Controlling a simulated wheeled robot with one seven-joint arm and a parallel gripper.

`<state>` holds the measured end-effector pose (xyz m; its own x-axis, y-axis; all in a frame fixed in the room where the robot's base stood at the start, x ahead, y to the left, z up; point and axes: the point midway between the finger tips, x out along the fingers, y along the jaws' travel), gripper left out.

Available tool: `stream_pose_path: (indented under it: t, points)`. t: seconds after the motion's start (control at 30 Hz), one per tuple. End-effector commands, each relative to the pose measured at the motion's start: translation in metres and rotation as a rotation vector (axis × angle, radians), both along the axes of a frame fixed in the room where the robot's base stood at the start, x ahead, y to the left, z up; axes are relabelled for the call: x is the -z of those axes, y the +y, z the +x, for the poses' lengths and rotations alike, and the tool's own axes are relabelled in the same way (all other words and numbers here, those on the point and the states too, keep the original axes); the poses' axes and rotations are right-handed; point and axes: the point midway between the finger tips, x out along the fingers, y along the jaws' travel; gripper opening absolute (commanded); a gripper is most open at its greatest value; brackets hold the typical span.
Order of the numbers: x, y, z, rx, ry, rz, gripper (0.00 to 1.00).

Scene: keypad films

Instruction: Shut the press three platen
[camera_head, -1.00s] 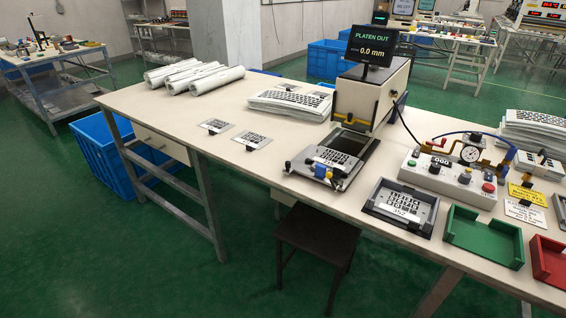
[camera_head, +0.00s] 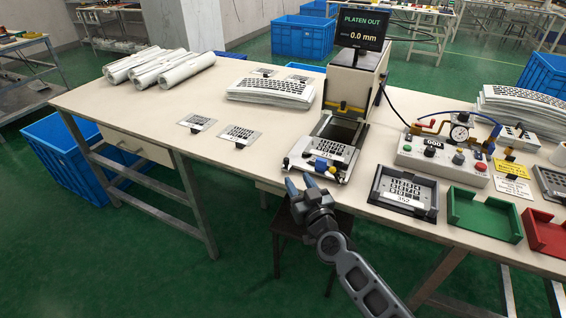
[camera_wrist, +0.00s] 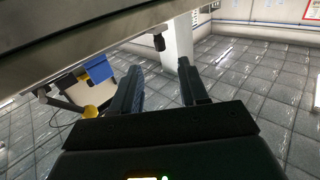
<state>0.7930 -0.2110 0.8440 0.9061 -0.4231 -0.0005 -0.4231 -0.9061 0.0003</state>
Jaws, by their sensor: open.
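The press (camera_head: 353,84) stands on the table with a display (camera_head: 362,30) that reads "PLATEN OUT" and 0.0 mm. Its platen (camera_head: 323,158) is slid out toward the table's front edge and carries a keypad film. A blue knob (camera_head: 321,165) and a yellow part sit at the platen's front. My gripper (camera_head: 298,186) is open and empty, just in front of and below the platen's front left corner. In the wrist view my two dark fingers (camera_wrist: 160,88) stand apart; a blue block (camera_wrist: 98,69) and a yellow knob (camera_wrist: 90,111) show left of them.
A control box (camera_head: 443,155) with a gauge and buttons stands right of the press. A grey tray (camera_head: 404,207), a green tray (camera_head: 483,236) and a red tray (camera_head: 545,240) line the front edge. Flat films (camera_head: 238,135) lie left. A dark stool (camera_head: 300,235) stands below.

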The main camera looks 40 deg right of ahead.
Motion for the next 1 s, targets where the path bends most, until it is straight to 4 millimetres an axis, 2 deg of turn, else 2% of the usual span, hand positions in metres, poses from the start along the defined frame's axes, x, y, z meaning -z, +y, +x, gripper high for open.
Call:
stream_pose_path:
  t: [0.53,0.7,0.97,1.0]
  points:
    - [0.002,-0.029,0.061,0.002,-0.001,0.000,0.44]
    - [0.001,-0.033,0.069,0.001,0.001,0.000,0.44]
    - [0.000,-0.033,0.070,0.001,0.001,0.000,0.44]
    - [0.000,-0.033,0.070,0.001,0.001,0.000,0.41]
